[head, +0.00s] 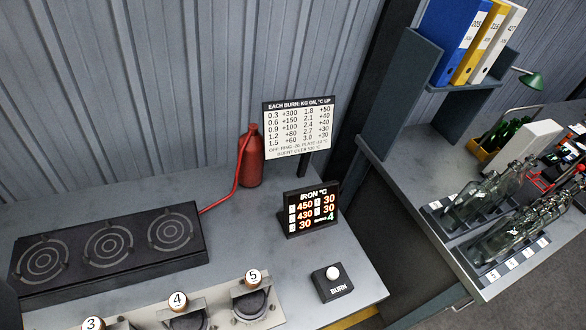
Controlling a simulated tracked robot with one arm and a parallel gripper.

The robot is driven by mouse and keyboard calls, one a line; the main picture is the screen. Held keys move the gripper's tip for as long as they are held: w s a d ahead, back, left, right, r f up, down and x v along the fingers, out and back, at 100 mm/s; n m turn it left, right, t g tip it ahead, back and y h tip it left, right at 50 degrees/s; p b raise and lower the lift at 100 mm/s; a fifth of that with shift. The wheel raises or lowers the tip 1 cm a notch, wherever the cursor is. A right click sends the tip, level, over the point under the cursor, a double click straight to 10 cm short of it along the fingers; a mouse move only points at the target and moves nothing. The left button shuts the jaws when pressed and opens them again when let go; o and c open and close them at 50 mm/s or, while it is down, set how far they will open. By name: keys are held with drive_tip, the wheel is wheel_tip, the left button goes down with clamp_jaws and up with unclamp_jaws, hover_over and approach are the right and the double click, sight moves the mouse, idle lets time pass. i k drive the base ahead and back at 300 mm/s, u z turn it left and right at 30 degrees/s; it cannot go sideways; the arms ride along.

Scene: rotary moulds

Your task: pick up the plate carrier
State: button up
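I cannot make out anything that is clearly the plate carrier in the head view. The nearest numbered pieces are the round-topped ones marked 3 (93,323), 4 (178,300) and 5 (254,277), on a pale strip along the bench's front. Their lower parts are dark, and the one marked 3 is cut off by the bottom edge. My gripper is not in view.
A grey bench (230,230) holds a dark ring burner unit (107,248), a red gas bottle (250,160) with hose, a sign (299,129), an iron temperature display (311,210) and a burn button (333,283). The right bench (413,160) carries glass bottles (490,195) and a white block (520,147).

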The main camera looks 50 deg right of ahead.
sight(249, 302)
drive_tip(key=z, duration=0.85)
drive_tip(key=k, duration=0.5)
drive_tip(key=u, duration=0.1)
drive_tip(key=i, duration=0.4)
drive_tip(key=u, duration=0.05)
